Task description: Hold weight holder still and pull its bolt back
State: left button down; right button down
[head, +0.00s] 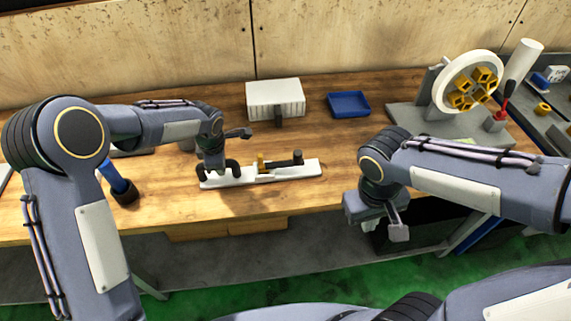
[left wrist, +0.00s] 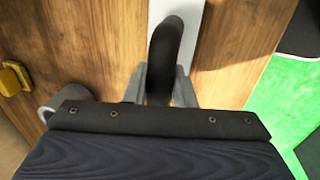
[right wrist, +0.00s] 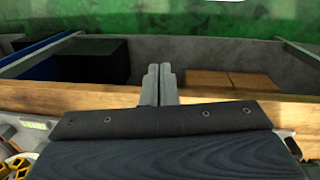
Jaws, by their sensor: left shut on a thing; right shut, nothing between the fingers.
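The weight holder is a long white bar (head: 300,169) lying on the wooden bench, with a black arched handle (head: 233,166) at its left end. A yellow piece (head: 261,162) and a dark bolt-like rod (head: 284,161) sit right of its middle. My left gripper (head: 213,167) is shut on the black handle, which shows between its fingers in the left wrist view (left wrist: 164,55). My right gripper (head: 398,230) is shut and empty, in front of the bench's front edge, right of the bar and apart from it. In the right wrist view its fingertips (right wrist: 158,80) meet.
A white ribbed box (head: 275,98) and a blue tray (head: 348,104) stand behind the bar. A grey machine with a white ring and yellow blocks (head: 468,85) stands at the back right. A blue-handled tool (head: 118,184) is left. The bench right of the bar looks clear.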

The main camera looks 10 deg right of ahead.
jog(key=w+a+f+n+t+h, duration=0.45)
jog(key=w+a+h, duration=0.35)
jog(key=w, duration=0.4)
jog(key=w+a+f+n+t, duration=0.1)
jog(key=a+f+n+t, duration=0.1)
jog(key=a+t, duration=0.1)
jog(key=w+a+f+n+t, duration=0.1)
jog(key=a+f+n+t, duration=0.1)
jog(key=a+t, duration=0.2)
jog(key=w+a+f+n+t, duration=0.1)
jog(key=a+n+t, duration=0.1)
jog(key=a+t, duration=0.2)
jog(key=shift+w+a+f+n, duration=0.15)
jog(key=shift+a+f, duration=0.05)
jog(key=shift+a, duration=0.55)
jog(key=shift+w+a+f+n, duration=0.1)
jog(key=shift+a+f, duration=0.1)
jog(key=shift+a, duration=0.55)
